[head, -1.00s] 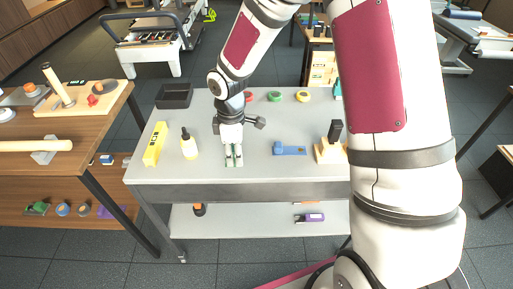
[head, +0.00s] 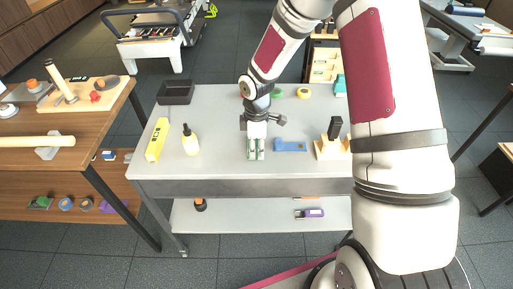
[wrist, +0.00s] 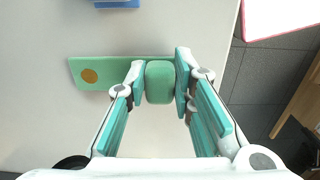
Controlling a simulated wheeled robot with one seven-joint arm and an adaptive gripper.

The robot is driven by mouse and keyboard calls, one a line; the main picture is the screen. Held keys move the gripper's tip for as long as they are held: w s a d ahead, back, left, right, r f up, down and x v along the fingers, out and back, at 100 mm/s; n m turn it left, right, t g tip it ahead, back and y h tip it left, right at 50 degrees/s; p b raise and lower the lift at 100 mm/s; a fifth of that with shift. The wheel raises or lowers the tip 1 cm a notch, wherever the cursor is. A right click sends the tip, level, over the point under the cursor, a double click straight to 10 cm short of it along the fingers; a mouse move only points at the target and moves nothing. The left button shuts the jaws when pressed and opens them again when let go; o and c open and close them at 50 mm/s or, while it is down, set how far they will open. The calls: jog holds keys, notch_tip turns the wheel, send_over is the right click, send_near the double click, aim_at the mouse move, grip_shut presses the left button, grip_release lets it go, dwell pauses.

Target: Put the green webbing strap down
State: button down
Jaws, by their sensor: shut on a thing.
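My gripper (head: 256,155) points down over the grey table, near its front edge and just left of a blue object. In the wrist view its fingers (wrist: 160,84) are shut on a green block-like piece, the green webbing strap (wrist: 160,80). A flat green strip (wrist: 110,72) with a round orange-brown spot lies behind the fingertips and reaches left. I cannot tell whether it is joined to the held piece, or whether the held piece touches the table. In the head view the gripper hides most of this.
On the grey table (head: 220,120) stand a yellow box (head: 157,140), a bottle (head: 190,143), a black tray (head: 175,92), the blue object (head: 290,145) and a wooden block stand (head: 332,148). Small coloured rolls (head: 304,92) lie at the back. Bare table lies left of the gripper.

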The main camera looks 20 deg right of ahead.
jog(key=shift+f, duration=0.15)
jog(key=c, duration=1.4)
grip_release()
jog(key=shift+o, duration=0.2)
jog(key=s+d+r+m+t+h, duration=0.1)
jog(key=s+r+m, duration=0.15)
jog(key=r, duration=0.85)
jog(key=s+r+m, duration=0.1)
jog(key=s+r, duration=0.2)
jog(key=r, duration=0.8)
jog(key=s+r+m+t, duration=0.1)
jog(key=s+r+m, duration=0.2)
jog(key=s, duration=0.4)
jog(key=s+r+m+t, duration=0.1)
jog(key=s+r+m, duration=0.3)
jog(key=s, duration=0.3)
jog(key=s+r+m+t+y, duration=0.1)
jog(key=s+r+m, duration=0.2)
jog(key=s, duration=0.5)
jog(key=shift+r+m, duration=0.25)
jog(key=shift+m, duration=0.2)
